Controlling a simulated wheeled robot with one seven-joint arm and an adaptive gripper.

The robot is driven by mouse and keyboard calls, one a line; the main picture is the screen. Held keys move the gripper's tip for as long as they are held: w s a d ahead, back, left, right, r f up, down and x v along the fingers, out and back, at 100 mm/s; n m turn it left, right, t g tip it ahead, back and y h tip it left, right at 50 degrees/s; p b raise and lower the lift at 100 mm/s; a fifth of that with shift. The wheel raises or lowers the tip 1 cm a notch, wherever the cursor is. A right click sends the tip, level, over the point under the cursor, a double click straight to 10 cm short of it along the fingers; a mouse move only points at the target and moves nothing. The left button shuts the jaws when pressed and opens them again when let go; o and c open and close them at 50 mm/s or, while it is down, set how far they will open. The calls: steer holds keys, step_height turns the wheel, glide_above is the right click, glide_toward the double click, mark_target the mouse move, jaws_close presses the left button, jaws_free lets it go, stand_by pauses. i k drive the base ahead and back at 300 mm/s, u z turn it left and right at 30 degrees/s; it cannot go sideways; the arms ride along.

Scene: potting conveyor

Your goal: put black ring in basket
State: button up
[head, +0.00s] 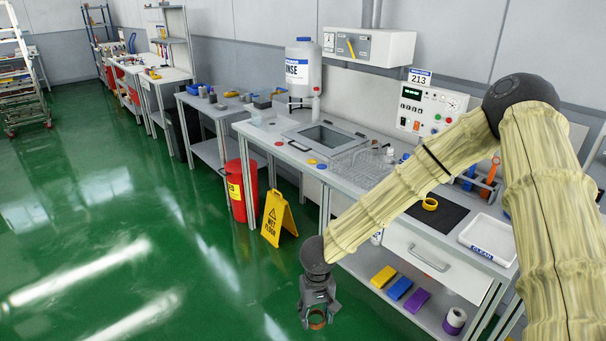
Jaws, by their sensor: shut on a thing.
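My gripper (318,316) hangs low in front of the workbench, over the green floor, pointing down. It is shut on a small ring (317,324), which looks copper-brown with a dark part rather than plainly black; it is small and partly hidden by the fingers. A clear wire basket (362,168) stands on the bench top, right of the sink, well above and behind my gripper. No other black ring can be made out on the bench.
The lower shelf (428,312) holds coloured blocks. A yellow wet-floor sign (278,218) and red bin (241,190) stand left. The floor at left is clear.

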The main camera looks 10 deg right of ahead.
mark_target(367, 161)
steer(key=u, duration=0.2)
steer(key=i, duration=0.75)
steer(key=z, duration=0.55)
steer(key=i, duration=0.65)
steer(key=z, duration=0.65)
